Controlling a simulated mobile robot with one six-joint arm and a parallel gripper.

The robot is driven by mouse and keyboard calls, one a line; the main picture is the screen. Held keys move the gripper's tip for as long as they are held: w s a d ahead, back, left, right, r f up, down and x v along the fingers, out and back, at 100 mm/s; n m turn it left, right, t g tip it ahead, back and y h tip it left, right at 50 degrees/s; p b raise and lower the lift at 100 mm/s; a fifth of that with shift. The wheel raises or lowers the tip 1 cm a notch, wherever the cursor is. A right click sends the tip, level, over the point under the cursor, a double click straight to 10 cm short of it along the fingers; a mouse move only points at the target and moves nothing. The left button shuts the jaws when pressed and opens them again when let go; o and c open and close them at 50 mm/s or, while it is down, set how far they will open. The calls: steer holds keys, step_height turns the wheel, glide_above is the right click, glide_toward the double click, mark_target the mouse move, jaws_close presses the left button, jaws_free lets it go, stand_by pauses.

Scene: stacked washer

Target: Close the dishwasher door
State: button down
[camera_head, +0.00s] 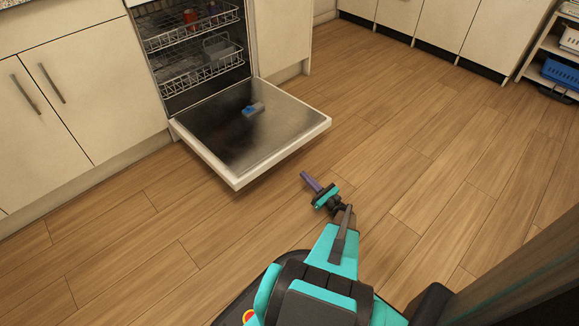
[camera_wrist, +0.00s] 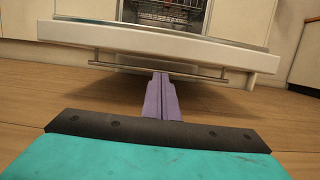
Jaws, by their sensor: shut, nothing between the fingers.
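The dishwasher door (camera_head: 215,150) is folded fully down and lies about level, low above the floor. Its inner face is up, with a small blue and grey part on it. The open dishwasher (camera_head: 198,62) shows wire racks behind it. My gripper (camera_head: 307,177) has purple fingers, shut and empty, just off the door's front right corner in the head view. In the wrist view, the door's front edge (camera_wrist: 170,42) and its bar handle (camera_wrist: 110,65) face me. My fingers (camera_wrist: 160,80) point at the handle bar from below. Whether they touch it I cannot tell.
Cream cabinets (camera_head: 70,100) with bar handles stand left of the dishwasher, and another cabinet (camera_head: 285,35) stands on its right. A shelf (camera_head: 545,60) with a blue basket is at the far right. The wooden floor (camera_head: 430,140) is clear around the door.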

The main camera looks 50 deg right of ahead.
steer(key=shift+w, duration=0.15)
steer(key=b+x, duration=0.3)
steer(key=x, duration=0.6)
steer(key=shift+w, duration=0.35)
steer(key=shift+r, duration=0.1)
